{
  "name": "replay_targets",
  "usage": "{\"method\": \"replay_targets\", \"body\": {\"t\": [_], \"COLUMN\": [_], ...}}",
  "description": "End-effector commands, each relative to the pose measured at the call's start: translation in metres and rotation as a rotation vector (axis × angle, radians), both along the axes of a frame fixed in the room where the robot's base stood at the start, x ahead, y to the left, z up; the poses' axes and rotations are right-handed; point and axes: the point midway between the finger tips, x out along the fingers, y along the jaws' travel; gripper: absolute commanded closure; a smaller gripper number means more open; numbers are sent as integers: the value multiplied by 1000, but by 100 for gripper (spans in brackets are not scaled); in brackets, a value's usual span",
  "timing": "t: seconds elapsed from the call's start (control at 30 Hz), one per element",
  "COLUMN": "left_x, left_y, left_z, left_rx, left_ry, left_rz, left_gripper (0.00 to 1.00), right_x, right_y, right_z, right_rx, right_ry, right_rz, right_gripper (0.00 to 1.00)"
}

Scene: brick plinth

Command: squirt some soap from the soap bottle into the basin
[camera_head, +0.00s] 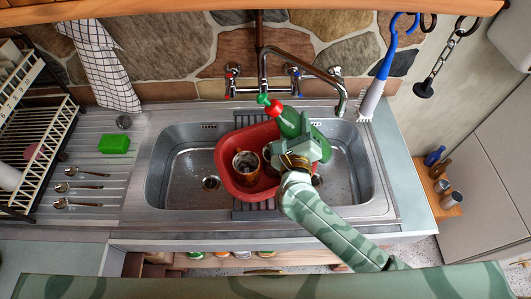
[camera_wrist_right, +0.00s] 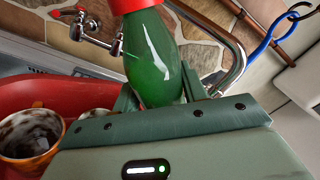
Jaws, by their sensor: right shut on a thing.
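The soap bottle (camera_head: 289,121) is green with a red cap. It is tilted in the head view, its cap pointing up and left over the basin. My right gripper (camera_head: 306,143) is shut on the bottle and holds it above the right part of the sink. The right wrist view also shows the green bottle (camera_wrist_right: 152,60) between the fingers. The red basin (camera_head: 226,171) sits in the steel sink below and left of the bottle. A stained mug (camera_head: 246,164) is in the basin, with a second mug (camera_wrist_right: 92,114) partly hidden beside it. My left gripper is not in view.
A chrome tap (camera_head: 318,73) arches over the sink just behind the bottle. A green sponge (camera_head: 115,144) and several spoons lie on the left drainer beside a dish rack (camera_head: 38,128). A brush (camera_head: 372,98) hangs at the right.

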Motion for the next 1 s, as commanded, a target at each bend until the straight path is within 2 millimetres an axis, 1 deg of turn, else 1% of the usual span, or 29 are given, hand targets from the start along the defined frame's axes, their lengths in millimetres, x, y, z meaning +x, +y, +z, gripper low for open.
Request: {"method": "replay_targets", "body": {"t": [0.13, 0.2, 1.0], "left_x": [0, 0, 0], "left_y": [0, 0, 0], "left_z": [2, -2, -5], "left_rx": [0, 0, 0], "left_ry": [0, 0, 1], "left_rz": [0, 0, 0], "left_gripper": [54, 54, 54], "right_x": [0, 0, 0], "right_y": [-4, -6, -9], "right_z": [-3, -10, -18], "right_rx": [-73, -98, -145], "right_ry": [3, 5, 8], "right_rz": [0, 0, -1], "right_gripper": [97, 97, 97]}}
